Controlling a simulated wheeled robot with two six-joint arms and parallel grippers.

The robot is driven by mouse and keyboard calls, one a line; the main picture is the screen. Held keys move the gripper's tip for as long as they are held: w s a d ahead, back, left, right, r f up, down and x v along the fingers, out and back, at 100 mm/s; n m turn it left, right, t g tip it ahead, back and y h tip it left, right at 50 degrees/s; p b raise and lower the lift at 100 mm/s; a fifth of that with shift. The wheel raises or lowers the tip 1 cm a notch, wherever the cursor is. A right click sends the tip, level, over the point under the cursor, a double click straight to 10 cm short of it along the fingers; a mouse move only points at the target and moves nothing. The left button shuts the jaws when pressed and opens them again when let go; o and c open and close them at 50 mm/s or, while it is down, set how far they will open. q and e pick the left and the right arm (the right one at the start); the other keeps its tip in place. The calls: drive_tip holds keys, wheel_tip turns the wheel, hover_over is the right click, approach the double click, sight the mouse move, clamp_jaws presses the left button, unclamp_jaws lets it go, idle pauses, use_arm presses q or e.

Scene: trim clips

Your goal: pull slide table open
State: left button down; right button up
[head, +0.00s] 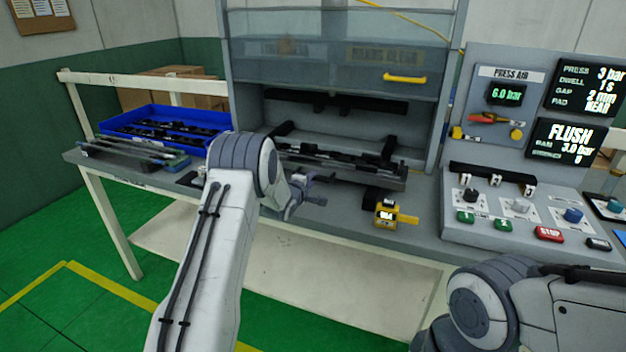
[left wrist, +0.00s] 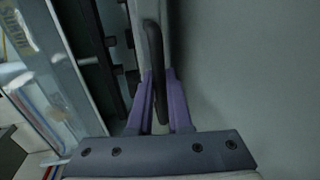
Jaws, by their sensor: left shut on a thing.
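The slide table (head: 385,180) is a long grey tray with dark parts on it, sitting low at the press opening in the head view. My left gripper (head: 310,191) is at its front side, partly hidden by my own arm. In the left wrist view, a dark bar handle (left wrist: 153,45) runs along the pale edge of the slide table (left wrist: 137,25). The purple fingers of my left gripper (left wrist: 160,80) are on either side of the handle's near end, shut on it. My right gripper is not in view.
A raised clear guard with a yellow handle (head: 405,78) hangs above the opening. A yellow device (head: 388,215) stands on the bench right of my left gripper. A blue bin (head: 165,118) is at left, and a button panel (head: 520,210) at right.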

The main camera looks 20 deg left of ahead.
use_arm(q)
drive_tip(key=shift+s, duration=0.15)
drive_tip(key=c, duration=0.8)
unclamp_jaws()
drive_tip(key=shift+c, duration=0.2)
drive_tip(key=b+v, duration=0.1)
drive_tip(key=v, duration=0.9)
drive_tip(key=shift+s, duration=0.2)
drive_tip(key=shift+d, duration=0.1)
